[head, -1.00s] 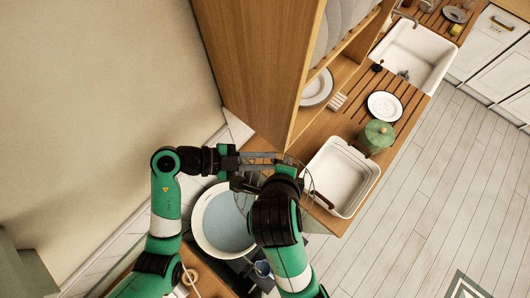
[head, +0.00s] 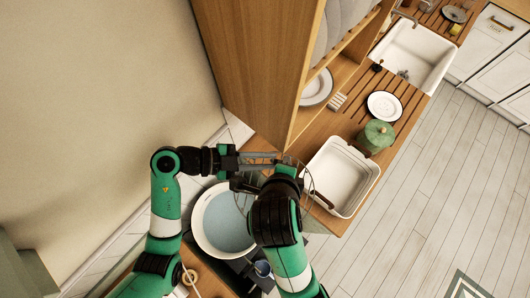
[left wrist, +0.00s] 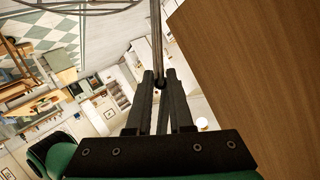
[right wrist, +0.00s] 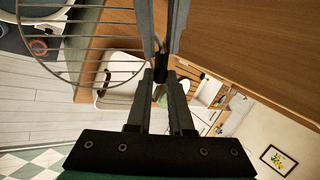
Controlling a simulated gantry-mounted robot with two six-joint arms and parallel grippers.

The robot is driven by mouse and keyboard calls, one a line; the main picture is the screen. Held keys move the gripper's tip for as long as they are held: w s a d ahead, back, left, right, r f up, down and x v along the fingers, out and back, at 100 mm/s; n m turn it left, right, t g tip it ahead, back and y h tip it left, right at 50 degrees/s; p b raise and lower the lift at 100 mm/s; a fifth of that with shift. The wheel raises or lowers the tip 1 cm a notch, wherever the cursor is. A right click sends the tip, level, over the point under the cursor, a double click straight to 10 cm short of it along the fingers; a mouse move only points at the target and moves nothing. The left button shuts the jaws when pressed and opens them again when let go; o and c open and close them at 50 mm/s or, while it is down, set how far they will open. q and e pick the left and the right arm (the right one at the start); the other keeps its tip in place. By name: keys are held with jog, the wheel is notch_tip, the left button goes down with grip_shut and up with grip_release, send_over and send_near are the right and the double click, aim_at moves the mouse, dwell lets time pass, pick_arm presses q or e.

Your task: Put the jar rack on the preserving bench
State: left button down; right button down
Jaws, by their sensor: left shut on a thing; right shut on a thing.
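The jar rack (right wrist: 92,36) is a round, thin wire grid with a wire rim, hanging to the left of my fingers in the right wrist view. Part of its wire also shows at the top of the left wrist view (left wrist: 75,8). My left gripper (left wrist: 158,80) is shut on a thin dark bar of the rack. My right gripper (right wrist: 160,90) is shut on the rack too. In the head view the two grippers are close together, and my right wrist hides much of the rack. Which surface is the preserving bench, I cannot tell for certain.
A white basin of bluish water (head: 228,222) lies below the grippers. A white dish tub (head: 340,177) stands right of them on a wooden counter (head: 352,125), with a green pot (head: 376,137) and plate (head: 384,106). A tall wooden shelf side (head: 258,65) rises behind.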

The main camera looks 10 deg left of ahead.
jog(key=c, duration=0.7)
grip_release()
jog(key=shift+c, duration=0.2)
